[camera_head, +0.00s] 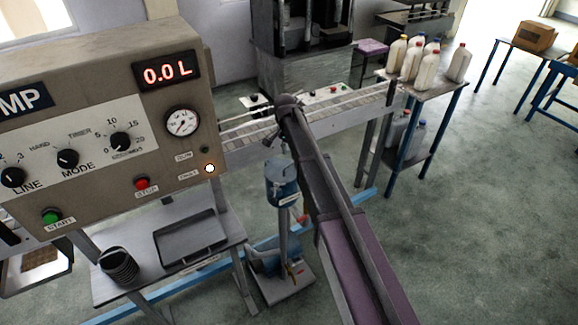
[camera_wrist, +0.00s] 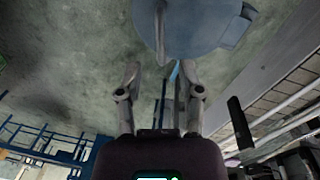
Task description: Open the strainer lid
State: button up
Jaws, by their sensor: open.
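The strainer is a blue cylinder (camera_head: 283,190) on a grey stand, below the end of my arm. Its round blue-grey lid (camera_wrist: 195,30) fills the top of the wrist view and is cut off by the frame edge. It looks closed in the head view, though its far side is partly hidden. A thin grey piece, perhaps a handle (camera_wrist: 160,32), runs along the lid toward the gap between my fingers. My gripper (camera_wrist: 162,68) is open, its two fingertips apart just by the lid edge. I cannot tell whether they touch it. In the head view my arm partly hides the gripper.
A pump panel (camera_head: 100,125) reading 0.0 L stands at the left. A conveyor (camera_head: 340,112) runs behind the strainer to a table with several white bottles (camera_head: 427,70). A low table with a grey tray (camera_head: 190,240) stands at front left.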

aim_at(289, 161)
jog(key=shift+s+d+f+b, duration=0.1)
jog(key=shift+d+f+b, duration=0.05)
jog(key=shift+f+b, duration=1.8)
jog(key=shift+f, duration=0.2)
grip_shut()
jog(key=shift+a, duration=0.2)
jog(key=shift+d, duration=0.15)
jog(key=shift+r+p, duration=0.15)
jog(key=shift+p, duration=0.15)
